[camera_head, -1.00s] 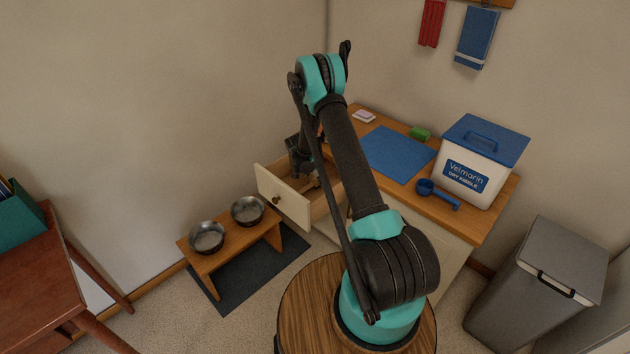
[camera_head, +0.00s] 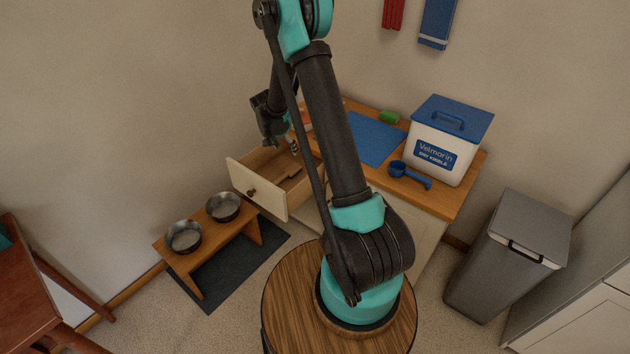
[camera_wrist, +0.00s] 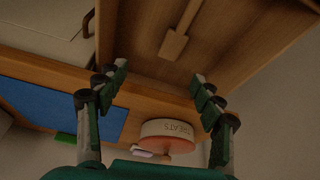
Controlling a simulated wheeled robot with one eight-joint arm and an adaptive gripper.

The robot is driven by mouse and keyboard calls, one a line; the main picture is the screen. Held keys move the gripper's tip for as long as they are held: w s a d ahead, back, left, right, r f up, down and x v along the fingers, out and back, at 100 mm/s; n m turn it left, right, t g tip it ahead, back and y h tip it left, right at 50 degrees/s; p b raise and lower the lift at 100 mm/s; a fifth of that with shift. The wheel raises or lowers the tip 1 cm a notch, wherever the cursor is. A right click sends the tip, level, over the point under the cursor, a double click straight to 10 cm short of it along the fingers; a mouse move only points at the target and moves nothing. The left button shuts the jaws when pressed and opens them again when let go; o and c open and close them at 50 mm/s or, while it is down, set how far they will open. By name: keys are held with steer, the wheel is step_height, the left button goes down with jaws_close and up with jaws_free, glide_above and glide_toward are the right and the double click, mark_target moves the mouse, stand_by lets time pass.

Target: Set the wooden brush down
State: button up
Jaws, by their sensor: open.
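The wooden brush (camera_head: 290,178) lies inside the open drawer (camera_head: 257,193), on its floor. In the wrist view the brush (camera_wrist: 174,45) shows as a flat block with a narrow handle, and nothing grips it. My gripper (camera_head: 283,146) is above the drawer, clear of the brush. In the wrist view my gripper (camera_wrist: 161,78) has its fingers spread wide with nothing between them. Which side of the brush faces up is too small to tell.
A round treats container (camera_wrist: 168,134) stands on the counter beside the drawer. The counter also holds a blue mat (camera_head: 374,138), a green block (camera_head: 390,117), a blue scoop (camera_head: 409,174) and a kibble bin (camera_head: 437,150). Two metal bowls (camera_head: 183,237) sit on a low bench left of the drawer.

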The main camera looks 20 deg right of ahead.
steer(key=s+d+r+n+y, duration=0.1)
steer(key=s+d+r+n, duration=0.2)
steer(key=s+r, duration=0.65)
steer(key=s+r+n+y, duration=0.1)
steer(key=s+n, duration=0.2)
steer(key=s, duration=1)
steer(key=s+d+r+n+t+y, duration=0.1)
steer(key=s+r+n, duration=0.1)
steer(key=s, duration=1.2)
steer(key=shift+s+n, duration=0.15)
steer(key=shift+n, duration=0.45)
